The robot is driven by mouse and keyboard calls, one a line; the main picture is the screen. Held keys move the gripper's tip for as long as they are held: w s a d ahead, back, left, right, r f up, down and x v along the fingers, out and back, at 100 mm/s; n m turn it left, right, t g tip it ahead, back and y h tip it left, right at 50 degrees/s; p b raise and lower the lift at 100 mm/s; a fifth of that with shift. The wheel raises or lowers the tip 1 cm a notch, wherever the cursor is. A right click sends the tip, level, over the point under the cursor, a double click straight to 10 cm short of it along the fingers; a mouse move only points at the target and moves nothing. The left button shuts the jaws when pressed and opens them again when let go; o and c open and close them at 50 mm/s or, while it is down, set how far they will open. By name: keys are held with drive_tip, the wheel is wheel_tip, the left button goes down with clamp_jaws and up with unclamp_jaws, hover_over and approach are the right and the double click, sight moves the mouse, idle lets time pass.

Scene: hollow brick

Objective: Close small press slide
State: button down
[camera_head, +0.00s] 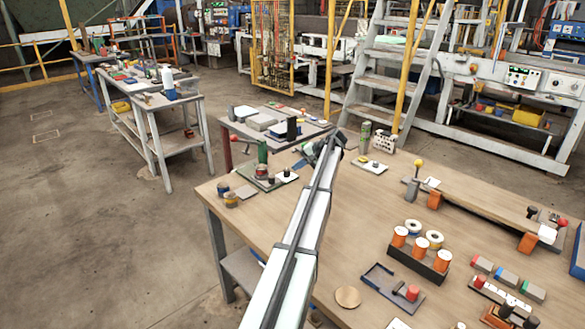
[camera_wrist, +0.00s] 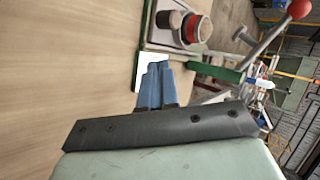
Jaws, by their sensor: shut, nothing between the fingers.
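The small press shows left of my arm in the head view, with a green upright (camera_head: 262,151), a flat base (camera_head: 247,172) and a red ball knob (camera_head: 234,138). A white slide plate (camera_head: 287,177) with a small dark piece on it extends from its right side. In the wrist view, the white slide plate (camera_wrist: 150,68) is just beyond my blue fingers, beside the green frame (camera_wrist: 215,71). A red-and-black cylinder (camera_wrist: 196,28) stands on the press. My gripper (camera_wrist: 160,66) is shut and empty, its tips overlapping the plate's edge in view; contact cannot be told.
On the wooden table (camera_head: 330,230), a white plate with small parts (camera_head: 370,166) lies right of my gripper. A rack of orange spools (camera_head: 421,262) and a long raised board (camera_head: 480,200) stand farther right.

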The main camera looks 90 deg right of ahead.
sight(279, 180)
drive_tip(key=x, duration=0.9)
drive_tip(key=shift+r, duration=0.15)
drive_tip(key=shift+w+d+r, duration=0.1)
drive_tip(key=shift+w+d, duration=0.05)
drive_tip(key=shift+w, duration=0.35)
drive_tip(key=shift+w+d, duration=0.15)
drive_tip(key=shift+w, duration=0.35)
drive_tip(key=shift+w+d, duration=0.2)
drive_tip(key=shift+w, duration=0.5)
drive_tip(key=shift+d, duration=0.1)
drive_tip(key=w+d, duration=0.6)
drive_tip(key=shift+w+d, duration=0.35)
drive_tip(key=shift+w, duration=0.2)
drive_tip(key=shift+d, duration=0.1)
